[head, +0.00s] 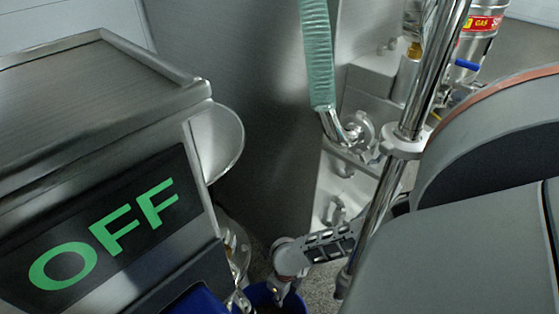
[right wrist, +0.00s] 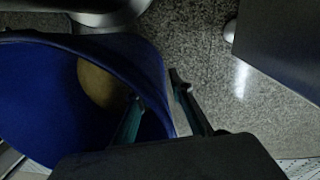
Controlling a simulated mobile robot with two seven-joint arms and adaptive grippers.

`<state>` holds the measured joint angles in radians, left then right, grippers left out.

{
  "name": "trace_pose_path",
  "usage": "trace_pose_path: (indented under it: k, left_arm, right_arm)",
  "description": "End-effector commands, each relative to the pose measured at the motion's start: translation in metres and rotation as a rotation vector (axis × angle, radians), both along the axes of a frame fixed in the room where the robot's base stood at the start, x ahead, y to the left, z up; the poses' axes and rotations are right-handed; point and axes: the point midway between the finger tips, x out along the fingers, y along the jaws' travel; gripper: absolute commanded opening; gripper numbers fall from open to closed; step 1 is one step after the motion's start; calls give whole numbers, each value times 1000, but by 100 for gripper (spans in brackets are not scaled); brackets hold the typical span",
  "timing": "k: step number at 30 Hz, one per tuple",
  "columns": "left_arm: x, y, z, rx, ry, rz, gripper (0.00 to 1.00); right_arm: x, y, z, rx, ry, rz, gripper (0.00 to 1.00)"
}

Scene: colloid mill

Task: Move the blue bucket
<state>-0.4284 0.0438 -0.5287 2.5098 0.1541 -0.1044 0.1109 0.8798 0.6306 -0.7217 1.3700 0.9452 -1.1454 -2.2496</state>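The blue bucket (right wrist: 60,100) fills the left of the right wrist view, its open mouth facing the camera. In the head view only a small part of the blue bucket (head: 292,301) shows at the bottom edge, partly hidden by my right gripper (head: 276,286). In the right wrist view my right gripper (right wrist: 158,92) straddles the bucket's wall, with one finger inside the mouth and the other outside. The fingers stand apart, with a visible gap between the inner finger and the wall. My left gripper is not in view.
A steel machine with a green OFF display (head: 105,235) stands at the left. A pale green hose (head: 318,55) and a steel pipe (head: 400,130) rise nearby. A tan rounded patch (right wrist: 98,83) shows inside the bucket. Speckled floor (right wrist: 215,65) lies clear beside it.

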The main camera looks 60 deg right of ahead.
Motion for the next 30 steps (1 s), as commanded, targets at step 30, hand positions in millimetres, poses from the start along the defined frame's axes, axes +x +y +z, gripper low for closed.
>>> trace_pose_path:
  k: [30]
  left_arm:
    - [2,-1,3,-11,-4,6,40]
  right_arm:
    - [-6,4,-5,0,-2,-3,0]
